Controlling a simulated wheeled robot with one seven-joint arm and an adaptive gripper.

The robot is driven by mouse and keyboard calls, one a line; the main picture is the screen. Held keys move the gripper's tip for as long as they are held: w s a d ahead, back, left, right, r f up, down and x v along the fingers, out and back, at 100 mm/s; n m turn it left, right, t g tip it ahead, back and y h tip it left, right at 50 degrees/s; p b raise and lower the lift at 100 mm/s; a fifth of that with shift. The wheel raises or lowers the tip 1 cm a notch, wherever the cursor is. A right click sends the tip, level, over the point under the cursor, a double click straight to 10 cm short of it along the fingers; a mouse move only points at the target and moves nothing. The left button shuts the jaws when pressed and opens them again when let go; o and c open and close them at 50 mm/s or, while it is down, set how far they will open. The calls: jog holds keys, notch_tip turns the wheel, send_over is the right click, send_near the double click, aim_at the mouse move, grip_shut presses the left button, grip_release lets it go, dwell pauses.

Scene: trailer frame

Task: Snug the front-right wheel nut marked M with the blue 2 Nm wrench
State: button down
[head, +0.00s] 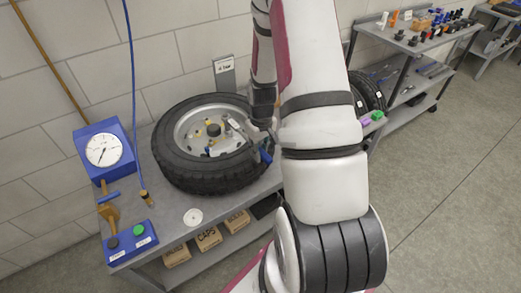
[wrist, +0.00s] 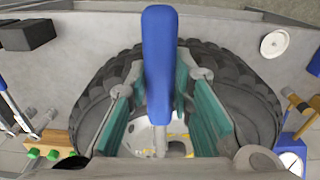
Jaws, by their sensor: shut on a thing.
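The wheel, a black tyre (head: 178,167) on a pale rim, lies flat on the grey bench. Several brass-coloured nuts or studs (head: 213,130) surround its dark hub; no letter M is legible. My gripper (head: 262,125) is over the right side of the wheel, partly hidden by my arm. It is shut on the blue wrench (head: 266,155). In the wrist view, the wrench's blue handle (wrist: 160,60) stands between the teal fingers of my gripper (wrist: 160,112), and its metal shank points down towards the rim. Whether its tip touches a nut is hidden.
A blue gauge box (head: 104,150) stands left of the wheel, with a hanging blue hose (head: 132,80) beside it. A blue button box (head: 131,243) and white disc (head: 193,217) are at the bench front. Cardboard boxes (head: 208,238) sit below. A tool cart (head: 400,45) stands back right.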

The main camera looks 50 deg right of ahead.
jog(key=shift+s+d+n+p, duration=0.1)
jog(key=shift+d+n+p, duration=0.45)
jog(key=shift+d, duration=0.35)
jog(key=c, duration=2.1)
grip_release()
grip_shut()
jog(key=shift+s+d+r+p, duration=0.1)
jog(key=shift+r+p, duration=0.15)
jog(key=shift+p, duration=0.2)
jog(key=shift+r+p, duration=0.75)
jog(key=shift+r, duration=0.4)
